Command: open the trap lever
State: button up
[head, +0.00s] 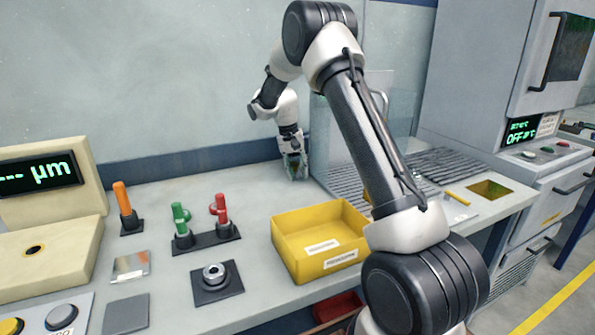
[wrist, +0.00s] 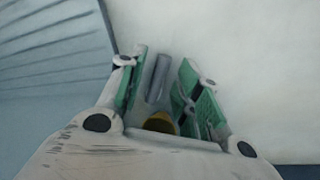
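My gripper (head: 294,176) points down at the back of the bench, beside the left end of a clear screen. In the wrist view its green-padded fingers (wrist: 163,65) stand apart, with a slim grey forked piece (wrist: 155,78) between them. A yellow round part (wrist: 160,123) shows at that piece's base, near the palm. I cannot tell whether the fingers press on the grey piece, or whether it is the trap lever. An upright orange-handled lever (head: 121,195) stands on a dark base at the left of the bench, well apart from my gripper.
Green (head: 180,222) and red (head: 221,212) valve handles stand on a dark plate. A yellow bin (head: 302,262) sits in front of my gripper. The clear screen (head: 335,150) and slatted racks (head: 440,165) lie to the right. A gauge display (head: 40,175) stands far left.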

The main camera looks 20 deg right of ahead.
grip_shut()
jog(key=n, duration=0.2)
jog(key=shift+s+d+n, duration=0.25)
jog(key=shift+d+n, duration=0.05)
jog(key=shift+d, duration=0.05)
jog(key=n, duration=0.1)
jog(key=n+t, duration=0.1)
jog(key=n, duration=0.1)
jog(key=shift+d, duration=0.4)
grip_release()
notch_tip(320, 180, up, 12)
jog(key=a, duration=0.2)
jog(key=shift+a, duration=0.15)
jog(key=shift+s+f, duration=0.1)
